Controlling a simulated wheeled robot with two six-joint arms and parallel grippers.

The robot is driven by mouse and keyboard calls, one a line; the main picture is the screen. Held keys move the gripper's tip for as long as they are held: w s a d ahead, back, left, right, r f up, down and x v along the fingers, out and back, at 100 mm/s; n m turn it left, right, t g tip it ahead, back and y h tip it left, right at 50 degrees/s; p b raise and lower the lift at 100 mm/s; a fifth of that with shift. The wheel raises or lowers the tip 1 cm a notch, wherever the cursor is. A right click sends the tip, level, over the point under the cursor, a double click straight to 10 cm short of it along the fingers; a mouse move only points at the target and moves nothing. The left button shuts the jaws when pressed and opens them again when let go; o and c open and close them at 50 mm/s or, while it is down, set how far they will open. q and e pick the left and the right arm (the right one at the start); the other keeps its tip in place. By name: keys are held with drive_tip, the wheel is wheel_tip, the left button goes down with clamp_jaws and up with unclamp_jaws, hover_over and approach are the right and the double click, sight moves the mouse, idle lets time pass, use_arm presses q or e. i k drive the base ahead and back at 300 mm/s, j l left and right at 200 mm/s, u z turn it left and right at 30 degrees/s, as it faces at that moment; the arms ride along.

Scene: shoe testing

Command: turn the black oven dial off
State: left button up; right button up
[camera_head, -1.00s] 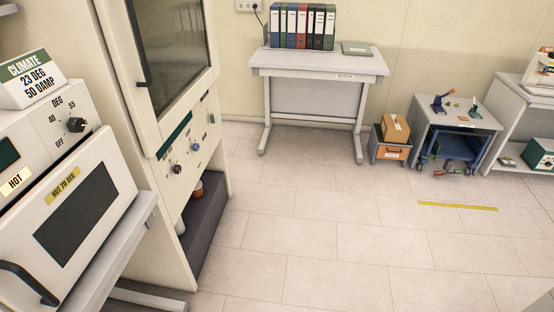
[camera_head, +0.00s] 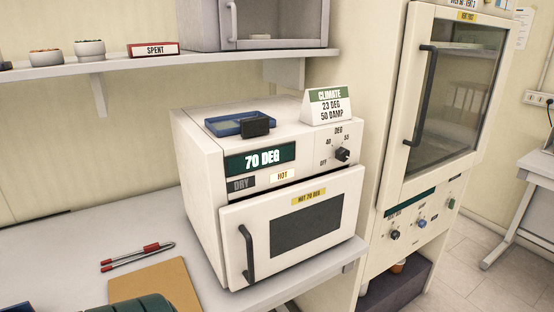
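The black oven dial (camera_head: 342,154) is on the upper right of the front panel of a white oven (camera_head: 208,190). Marks around it read OFF at lower left, 40, 55 and DEG. Its pointer direction is too small to tell for sure. The oven's green display (camera_head: 261,159) reads 70 DEG, and a lit HOT sign (camera_head: 282,175) is below it. The oven door (camera_head: 340,188) is shut, with a black handle (camera_head: 247,254) on its left.
A CLIMATE card (camera_head: 327,107) and a blue tray (camera_head: 232,124) stand on the oven. A bench (camera_head: 70,255) with tweezers (camera_head: 137,257) and a brown board (camera_head: 158,286) is left. A tall cabinet (camera_head: 395,190) with its own knobs is right. A shelf (camera_head: 130,61) hangs above.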

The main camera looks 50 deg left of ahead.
sight(342, 154)
drive_tip(key=u, duration=1.75)
